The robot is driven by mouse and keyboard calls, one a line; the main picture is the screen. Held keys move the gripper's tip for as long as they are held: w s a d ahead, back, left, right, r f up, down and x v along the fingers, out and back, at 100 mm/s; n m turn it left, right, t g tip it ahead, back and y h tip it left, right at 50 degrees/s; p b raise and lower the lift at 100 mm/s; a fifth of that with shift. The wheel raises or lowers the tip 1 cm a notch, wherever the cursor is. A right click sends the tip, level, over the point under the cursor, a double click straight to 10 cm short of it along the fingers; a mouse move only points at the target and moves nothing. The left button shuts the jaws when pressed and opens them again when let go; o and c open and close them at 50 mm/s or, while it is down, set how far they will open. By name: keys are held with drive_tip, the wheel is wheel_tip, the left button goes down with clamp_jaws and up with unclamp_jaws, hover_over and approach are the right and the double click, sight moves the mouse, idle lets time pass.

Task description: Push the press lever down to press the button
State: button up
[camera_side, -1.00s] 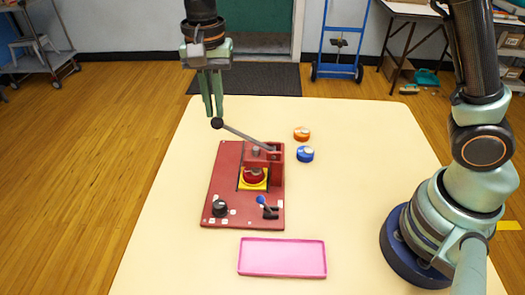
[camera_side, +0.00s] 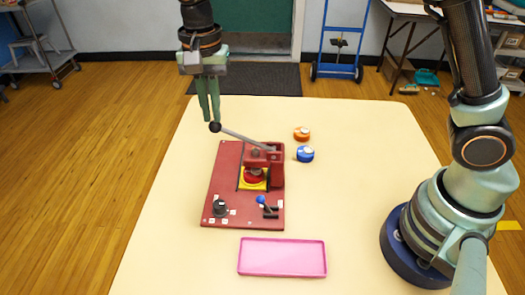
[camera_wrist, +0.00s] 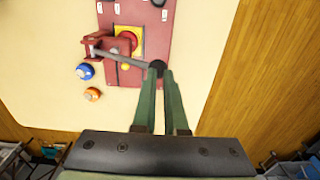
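The press (camera_side: 265,160) is a red frame on a red panel (camera_side: 225,165), with a grey metal lever (camera_side: 245,138) sloping up to a black ball knob (camera_side: 215,127) at the far left. Its head hangs over a red button (camera_side: 253,176) on a yellow plate; the gap between head and button is small, and I cannot tell if they touch. My gripper (camera_side: 209,120) points down, fingers slightly apart, tips at the knob. In the wrist view the knob (camera_wrist: 157,67) lies at the fingertips (camera_wrist: 161,73), partly covered by the left finger; nothing is clearly gripped.
The panel also carries a black dial (camera_side: 220,207) and a small blue-knobbed lever (camera_side: 262,200). A pink tray (camera_side: 282,270) lies in front. Orange (camera_side: 301,133) and blue (camera_side: 305,153) round objects sit right of the press. The table's left edge is close to my gripper.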

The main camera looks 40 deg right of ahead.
drive_tip(key=shift+w+a+f, duration=0.2)
drive_tip(key=shift+f, duration=0.35)
drive_tip(key=shift+w+a+f, duration=0.15)
drive_tip(key=shift+f, duration=0.4)
idle(1.1)
drive_tip(key=shift+w+a+f, duration=0.1)
drive_tip(key=shift+f, duration=0.75)
idle(1.0)
wheel_tip(320, 180, up, 9)
drive_tip(key=shift+f, duration=0.15)
idle(1.0)
idle(0.9)
